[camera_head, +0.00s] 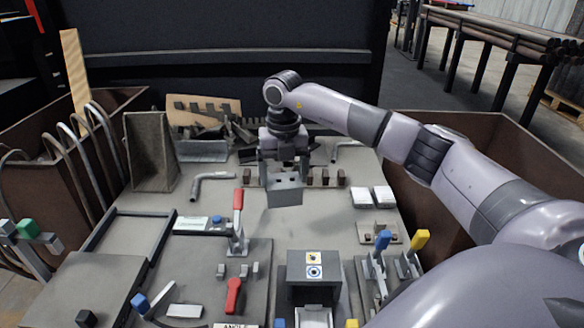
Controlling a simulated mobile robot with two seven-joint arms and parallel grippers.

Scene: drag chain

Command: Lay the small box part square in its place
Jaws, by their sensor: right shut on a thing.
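My right gripper (284,172) reaches in from the right and points down over the middle of the grey worktable (330,225). It is shut on a small grey box part (285,192), which hangs below the fingers with its front face toward me. The box part looks roughly level; I cannot tell its exact height above the table. The gripper and box hide part of the table and the wooden pegged rack behind them. Which spot is the part's place is not clear from this view. My left gripper is not in view.
A red-handled toggle clamp (238,205) stands left of the box part. A dark box fixture (314,270) is in front. Brown bins (455,135) flank the table. Bare table lies around the part.

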